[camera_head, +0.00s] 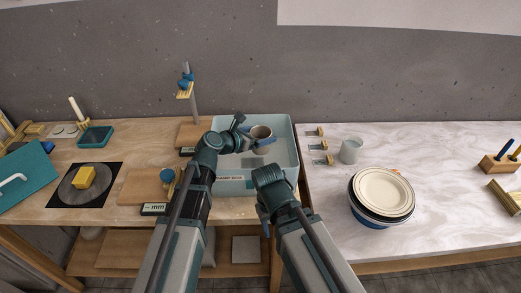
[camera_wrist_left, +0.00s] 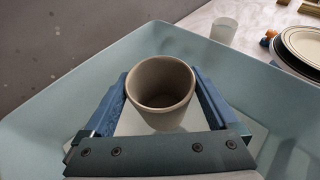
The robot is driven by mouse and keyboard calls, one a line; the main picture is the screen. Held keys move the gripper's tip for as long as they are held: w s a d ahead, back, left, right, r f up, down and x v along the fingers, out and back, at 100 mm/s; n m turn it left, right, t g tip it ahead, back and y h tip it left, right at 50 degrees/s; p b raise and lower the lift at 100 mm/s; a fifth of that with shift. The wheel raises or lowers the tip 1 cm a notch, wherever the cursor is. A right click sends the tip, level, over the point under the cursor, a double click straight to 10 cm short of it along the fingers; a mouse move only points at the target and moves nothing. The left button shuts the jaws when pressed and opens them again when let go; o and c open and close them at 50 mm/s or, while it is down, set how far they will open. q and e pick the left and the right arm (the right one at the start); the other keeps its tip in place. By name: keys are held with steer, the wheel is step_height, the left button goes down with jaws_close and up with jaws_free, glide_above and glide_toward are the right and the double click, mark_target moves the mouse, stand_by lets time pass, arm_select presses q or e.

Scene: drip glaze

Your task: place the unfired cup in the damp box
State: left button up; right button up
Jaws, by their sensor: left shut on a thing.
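The unfired cup (camera_head: 261,131) is a plain grey-brown, open-topped cup. It is upright inside the walls of the pale blue damp box (camera_head: 232,186), towards the back. My left gripper (camera_head: 257,141) reaches over the box and is shut on the cup. In the left wrist view, the blue fingers of the left gripper (camera_wrist_left: 163,92) press on both sides of the cup (camera_wrist_left: 160,84), and the walls of the damp box (camera_wrist_left: 60,95) surround it. Whether the cup's base touches the box floor is hidden. My right gripper (camera_head: 265,224) is low in front of the box; its jaws are not clear.
A stack of plates (camera_head: 383,191) and a pale glass (camera_head: 351,150) stand on the marble table to the right. A stand (camera_head: 194,100) rises behind the box's left side. A yellow block (camera_head: 84,177) sits on a round disc at left.

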arm_select(q)
steer(key=shift+f+b, duration=1.95)
steer(key=shift+r, duration=0.15)
steer(key=o, duration=1.2)
steer(key=shift+f, duration=0.2)
steer(key=shift+o, duration=0.5)
steer(key=shift+r, duration=0.25)
steer(key=p+v, duration=0.5)
steer(key=v, duration=0.7)
